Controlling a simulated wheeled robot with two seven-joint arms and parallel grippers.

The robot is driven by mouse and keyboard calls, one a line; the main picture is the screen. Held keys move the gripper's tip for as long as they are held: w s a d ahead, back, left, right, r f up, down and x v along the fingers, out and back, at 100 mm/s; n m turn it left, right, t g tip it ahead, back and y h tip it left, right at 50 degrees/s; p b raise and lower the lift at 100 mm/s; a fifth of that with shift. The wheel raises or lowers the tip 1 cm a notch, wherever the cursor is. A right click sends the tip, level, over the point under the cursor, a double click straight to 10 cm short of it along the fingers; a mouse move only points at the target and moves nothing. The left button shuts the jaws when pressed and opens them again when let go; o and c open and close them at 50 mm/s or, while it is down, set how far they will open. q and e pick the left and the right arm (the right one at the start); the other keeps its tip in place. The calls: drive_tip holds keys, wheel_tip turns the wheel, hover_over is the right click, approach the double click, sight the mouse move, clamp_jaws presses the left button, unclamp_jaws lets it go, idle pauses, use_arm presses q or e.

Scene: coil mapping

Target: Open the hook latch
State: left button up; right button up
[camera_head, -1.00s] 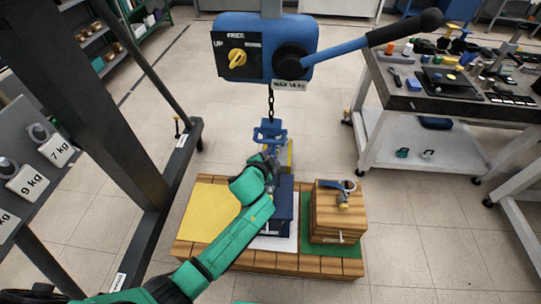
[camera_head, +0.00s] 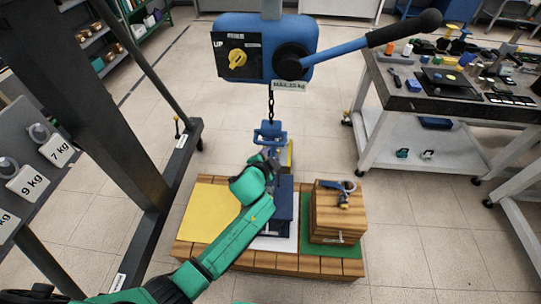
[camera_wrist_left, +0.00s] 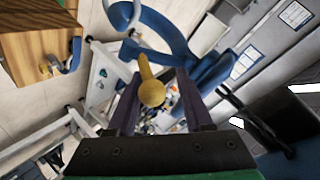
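The blue hook hangs from the chain, with its blue top block (camera_head: 269,133) visible in the head view. In the left wrist view the curved blue hook (camera_wrist_left: 160,28) fills the top middle, with a yellow round-ended latch pin (camera_wrist_left: 151,92) pointing at the camera. My left gripper (camera_wrist_left: 158,85) has its two dark fingers apart, one on each side of the yellow pin. I see no clear grip on it. In the head view my left gripper (camera_head: 268,162) is at the hook and hides much of its lower part. My right gripper is not in view.
A blue hoist (camera_head: 265,45) with a long lever stands above. Below the hook is a wooden platform (camera_head: 290,263) with yellow, white and green areas, a dark blue load (camera_head: 283,208) and a wooden crate (camera_head: 338,220). A cluttered workbench (camera_head: 400,101) stands right; open floor lies between.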

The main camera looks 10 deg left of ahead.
use_arm(q)
drive_tip(key=shift+r, duration=0.1)
drive_tip(key=shift+p+v, duration=0.85)
drive_tip(key=shift+p, duration=0.1)
drive_tip(key=f+p+v, duration=0.1)
drive_tip(key=p+v, duration=0.6)
drive_tip(key=v, duration=0.8)
drive_tip(key=shift+s+f+p, duration=0.25)
drive_tip(key=shift+s+p, duration=0.05)
drive_tip(key=shift+s, duration=0.05)
drive_tip(key=b+v, duration=0.3)
drive_tip(key=v, duration=1.1)
drive_tip(key=shift+s+b, duration=0.25)
drive_tip(key=shift+b, duration=0.1)
